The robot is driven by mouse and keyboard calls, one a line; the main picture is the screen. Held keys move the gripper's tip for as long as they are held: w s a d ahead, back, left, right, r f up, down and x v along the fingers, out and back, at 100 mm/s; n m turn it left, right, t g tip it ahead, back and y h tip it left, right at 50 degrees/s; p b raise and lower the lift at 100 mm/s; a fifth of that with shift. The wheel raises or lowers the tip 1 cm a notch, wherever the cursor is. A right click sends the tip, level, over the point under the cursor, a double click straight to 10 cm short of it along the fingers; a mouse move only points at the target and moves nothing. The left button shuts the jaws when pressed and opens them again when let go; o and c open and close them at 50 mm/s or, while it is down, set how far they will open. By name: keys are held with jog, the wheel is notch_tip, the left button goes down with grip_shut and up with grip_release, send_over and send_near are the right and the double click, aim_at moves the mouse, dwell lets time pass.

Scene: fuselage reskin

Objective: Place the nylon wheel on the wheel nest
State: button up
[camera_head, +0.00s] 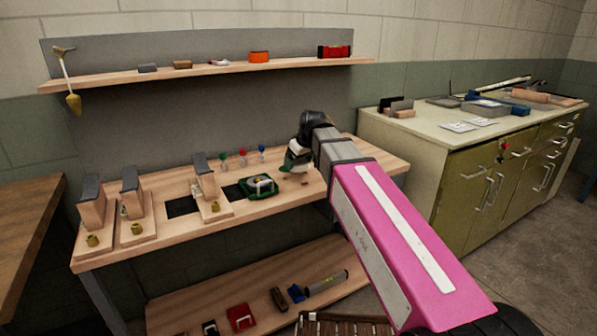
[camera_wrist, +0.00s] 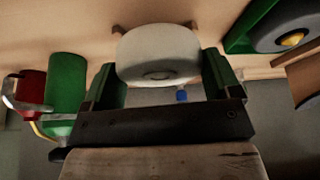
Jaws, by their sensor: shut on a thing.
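The nylon wheel (camera_wrist: 158,55) is a thick white disc with a small recess in its face. In the wrist view it sits between the green-padded fingers of my gripper (camera_wrist: 160,78), which is shut on it. Small brown pieces (camera_wrist: 118,29) show beside the wheel's far edge; they may be part of the wheel nest, but I cannot tell. In the head view my gripper (camera_head: 297,164) is low over the right part of the workbench, with a white patch at its fingers. Whether the wheel touches anything below is hidden.
A green tray-like item (camera_head: 259,187) lies on the workbench (camera_head: 330,185) just left of my gripper. Several small coloured tools (camera_head: 242,157) stand behind it. Wooden stations (camera_head: 130,194) fill the left of the bench. A shelf (camera_head: 210,70) runs above, and a cabinet (camera_head: 470,150) stands right.

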aim_at(299, 170)
jog(key=shift+f, duration=2.05)
jog(key=shift+f, duration=0.15)
jog(key=o, duration=0.9)
jog(key=shift+w, duration=0.1)
jog(key=shift+d+r, duration=0.1)
jog(key=shift+r, duration=0.15)
jog(key=v, duration=1.2)
jog(key=shift+f, duration=0.1)
